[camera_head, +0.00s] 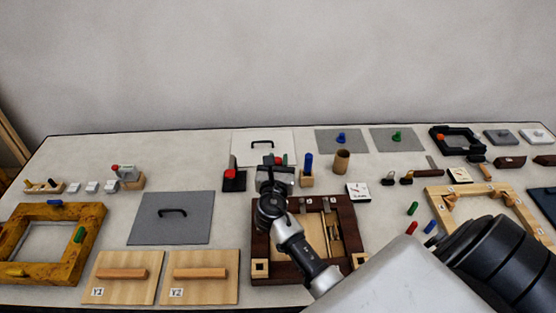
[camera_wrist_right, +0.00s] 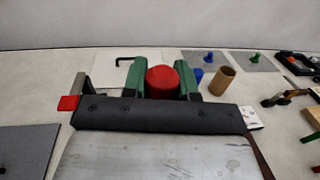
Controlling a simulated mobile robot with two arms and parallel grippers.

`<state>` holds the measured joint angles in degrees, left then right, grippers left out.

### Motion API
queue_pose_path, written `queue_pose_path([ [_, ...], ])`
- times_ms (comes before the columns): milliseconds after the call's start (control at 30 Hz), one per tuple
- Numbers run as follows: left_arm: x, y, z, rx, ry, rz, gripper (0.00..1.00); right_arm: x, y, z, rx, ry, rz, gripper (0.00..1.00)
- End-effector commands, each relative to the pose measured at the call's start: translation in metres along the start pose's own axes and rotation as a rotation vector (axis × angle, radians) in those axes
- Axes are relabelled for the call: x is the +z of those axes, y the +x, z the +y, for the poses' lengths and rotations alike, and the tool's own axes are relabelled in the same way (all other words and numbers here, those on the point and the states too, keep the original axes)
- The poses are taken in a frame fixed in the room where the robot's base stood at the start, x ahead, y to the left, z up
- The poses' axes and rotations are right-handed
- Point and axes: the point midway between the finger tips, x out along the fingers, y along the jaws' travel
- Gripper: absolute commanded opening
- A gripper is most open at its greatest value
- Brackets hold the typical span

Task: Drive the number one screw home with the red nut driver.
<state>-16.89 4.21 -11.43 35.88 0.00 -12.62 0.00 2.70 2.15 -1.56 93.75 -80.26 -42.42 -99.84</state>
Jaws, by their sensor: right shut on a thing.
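My right gripper (camera_head: 277,168) is over the far edge of the dark brown frame (camera_head: 261,222). In the right wrist view its green fingers (camera_wrist_right: 162,70) are shut on the round red handle of the red nut driver (camera_wrist_right: 163,82). The driver's shaft and tip are hidden behind the gripper. In the head view only a bit of red shows between the fingers. The frame lies on the table, partly covered by my right arm, and has pale blocks at its near corners. I cannot make out the number one screw. My left gripper is not in view.
A blue-handled tool (camera_head: 308,160) stands in a wooden block, with a brown cup (camera_head: 341,161) beside it. A black stand with a red part (camera_head: 231,174) is to the left. A grey panel (camera_head: 143,224) and a yellow frame (camera_head: 92,224) lie farther left.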

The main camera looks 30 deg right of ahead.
Motion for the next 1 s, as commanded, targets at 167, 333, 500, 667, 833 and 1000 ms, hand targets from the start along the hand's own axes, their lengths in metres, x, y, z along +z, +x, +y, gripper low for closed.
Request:
queue_pose_path([
  [167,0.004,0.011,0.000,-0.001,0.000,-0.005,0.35,-0.013,0.000,0.000,0.000,-0.001,-0.001,0.03],
  [333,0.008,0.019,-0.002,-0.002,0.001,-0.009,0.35,-0.023,0.000,0.000,0.000,0.000,-0.001,0.03],
  [500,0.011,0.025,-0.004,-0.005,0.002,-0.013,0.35,-0.033,0.000,0.000,0.000,-0.001,-0.001,0.03],
  [667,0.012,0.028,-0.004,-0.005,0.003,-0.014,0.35,-0.037,0.000,0.000,-0.001,0.000,-0.001,0.03],
  [833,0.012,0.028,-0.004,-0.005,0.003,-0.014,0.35,-0.037,0.000,0.000,0.000,0.000,-0.001,0.03],
  [1000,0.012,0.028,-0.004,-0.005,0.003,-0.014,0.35,-0.037,0.000,0.000,0.000,0.000,-0.001,0.03],
])
